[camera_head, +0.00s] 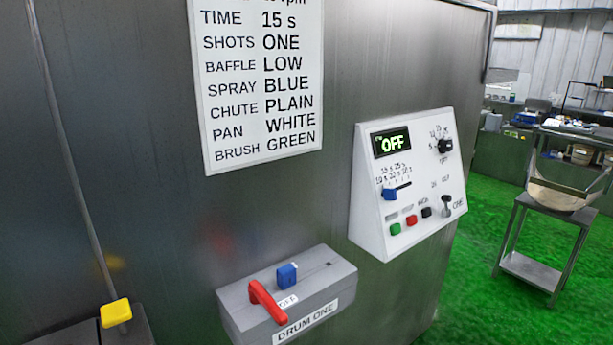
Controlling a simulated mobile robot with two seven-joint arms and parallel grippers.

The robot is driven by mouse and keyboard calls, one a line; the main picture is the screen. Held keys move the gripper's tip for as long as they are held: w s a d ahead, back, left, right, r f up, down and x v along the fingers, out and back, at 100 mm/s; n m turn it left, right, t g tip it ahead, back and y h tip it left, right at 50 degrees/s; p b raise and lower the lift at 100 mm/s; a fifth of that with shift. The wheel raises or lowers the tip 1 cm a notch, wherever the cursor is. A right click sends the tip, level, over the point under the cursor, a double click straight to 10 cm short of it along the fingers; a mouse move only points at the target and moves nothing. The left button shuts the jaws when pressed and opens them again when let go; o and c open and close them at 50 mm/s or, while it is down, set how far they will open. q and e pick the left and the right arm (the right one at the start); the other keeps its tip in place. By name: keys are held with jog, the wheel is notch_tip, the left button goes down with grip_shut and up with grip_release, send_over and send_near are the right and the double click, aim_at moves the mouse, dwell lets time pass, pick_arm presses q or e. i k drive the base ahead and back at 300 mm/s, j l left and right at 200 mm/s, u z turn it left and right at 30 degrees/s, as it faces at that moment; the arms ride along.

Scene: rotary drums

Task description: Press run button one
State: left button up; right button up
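A white control panel (372,215) is fixed to the steel cabinet wall right of centre. Its small display (392,143) reads OFF in green. Along its lower part are a green button (395,229), a red button (411,220) and a black button (427,212). A blue slider (390,194) sits at the left of its scale. A black knob (446,146) is at the upper right, and a toggle lever (446,205) is at the lower right, near small lettering. Neither of my grippers shows in the head view.
A grey box (316,291) labelled DRUM ONE, with a red handle (266,301) and blue slider (287,275), juts out below the panel. A yellow knob (116,312) is lower left. A settings sheet (262,84) hangs above. A stand with a bowl (566,190) is at right on green floor.

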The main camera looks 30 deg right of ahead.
aim_at(396, 229)
jog(key=z, duration=1.6)
